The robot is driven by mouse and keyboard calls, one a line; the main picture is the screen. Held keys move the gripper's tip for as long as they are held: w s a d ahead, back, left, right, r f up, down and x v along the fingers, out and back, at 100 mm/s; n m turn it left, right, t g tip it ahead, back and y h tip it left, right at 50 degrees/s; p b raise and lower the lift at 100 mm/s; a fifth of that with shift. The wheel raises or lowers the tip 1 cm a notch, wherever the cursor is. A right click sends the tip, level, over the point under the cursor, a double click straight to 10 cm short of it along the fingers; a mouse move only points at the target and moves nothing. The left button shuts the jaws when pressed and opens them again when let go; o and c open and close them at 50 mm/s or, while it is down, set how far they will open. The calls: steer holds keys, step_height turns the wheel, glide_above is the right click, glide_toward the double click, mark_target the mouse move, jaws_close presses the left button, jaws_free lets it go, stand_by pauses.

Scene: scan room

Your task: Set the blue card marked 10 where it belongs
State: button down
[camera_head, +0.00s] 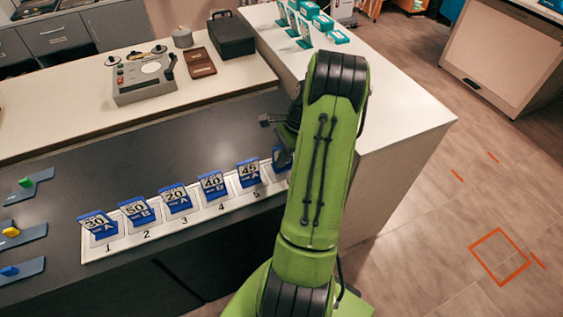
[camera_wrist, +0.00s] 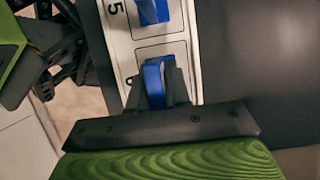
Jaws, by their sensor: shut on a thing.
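A long white tray (camera_head: 129,243) with numbered slots lies on the dark counter. Blue cards reading 30 A (camera_head: 97,224), 50 B (camera_head: 136,211), 20 A (camera_head: 175,199), 40 B (camera_head: 212,185) and 45 A (camera_head: 248,173) stand tilted in slots 1 to 5. Another blue card (camera_head: 281,157) shows beyond slot 5, partly hidden by my arm; its number cannot be read. In the wrist view my gripper (camera_wrist: 157,78) is shut on this blue card (camera_wrist: 153,84), over the slot past 5. I cannot tell whether the card touches the tray.
Pieces with green (camera_head: 26,182), yellow (camera_head: 11,232) and blue (camera_head: 9,271) knobs lie at the left. A grey device (camera_head: 145,85), a brown tray (camera_head: 198,63) and a black case (camera_head: 232,35) stand on the white counter behind. Teal boxes stand at the back.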

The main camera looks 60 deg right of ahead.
steer(key=shift+f, duration=0.75)
steer(key=shift+r, duration=0.15)
steer(key=c, duration=1.1)
jaws_free()
